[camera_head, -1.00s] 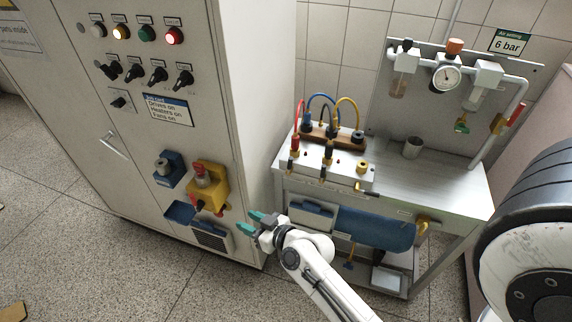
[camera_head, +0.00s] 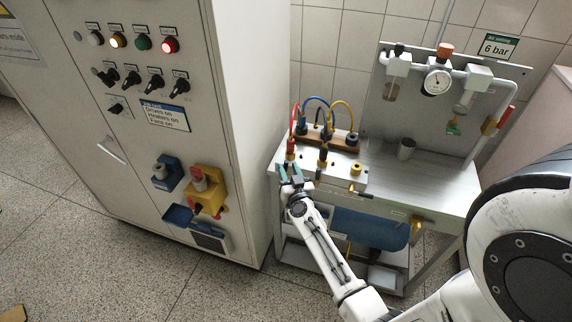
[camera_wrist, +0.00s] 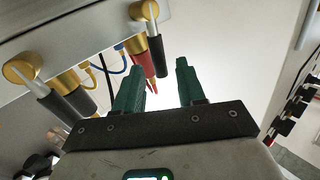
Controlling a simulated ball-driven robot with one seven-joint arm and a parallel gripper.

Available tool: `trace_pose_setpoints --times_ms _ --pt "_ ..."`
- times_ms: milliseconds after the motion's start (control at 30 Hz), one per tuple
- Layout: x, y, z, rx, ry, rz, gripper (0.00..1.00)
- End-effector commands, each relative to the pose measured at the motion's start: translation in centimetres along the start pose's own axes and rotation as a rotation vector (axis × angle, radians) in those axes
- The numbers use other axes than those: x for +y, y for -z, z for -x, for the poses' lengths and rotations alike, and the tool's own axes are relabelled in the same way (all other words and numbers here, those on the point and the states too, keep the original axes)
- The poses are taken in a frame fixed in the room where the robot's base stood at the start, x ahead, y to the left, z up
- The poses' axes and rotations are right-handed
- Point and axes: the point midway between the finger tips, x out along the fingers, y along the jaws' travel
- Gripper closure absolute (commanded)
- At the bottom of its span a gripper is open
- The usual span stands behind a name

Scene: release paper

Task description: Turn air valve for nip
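My gripper (camera_head: 291,174) is at the front left of the workbench's valve block (camera_head: 312,179), just below the red-topped fitting (camera_head: 290,148). A black-topped fitting (camera_head: 323,155) and a yellow one (camera_head: 356,169) stand to its right. Two brass valves with dark levers show there, one at the left (camera_wrist: 20,70) and one at the top (camera_wrist: 148,12), near the left finger. Contact cannot be told. No label legibly names the nip valve.
The grey control cabinet (camera_head: 240,120) stands close on the left. Red, blue and yellow hoses (camera_head: 316,103) loop above the block. A pressure gauge (camera_head: 437,82) is on the back panel, beside a "6 bar" sign (camera_head: 497,47). A metal cup (camera_head: 406,148) stands on the bench.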

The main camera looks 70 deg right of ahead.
Motion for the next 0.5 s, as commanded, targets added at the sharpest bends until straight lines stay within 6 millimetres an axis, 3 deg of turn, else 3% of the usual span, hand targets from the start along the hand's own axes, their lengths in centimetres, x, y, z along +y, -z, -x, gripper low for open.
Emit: trace_pose_setpoints --times_ms 200,500 --pt "0.0 -0.1 -2.7 0.001 -0.001 0.0 0.6" --pt "0.0 0.0 -3.4 -0.001 0.001 0.0 0.6"
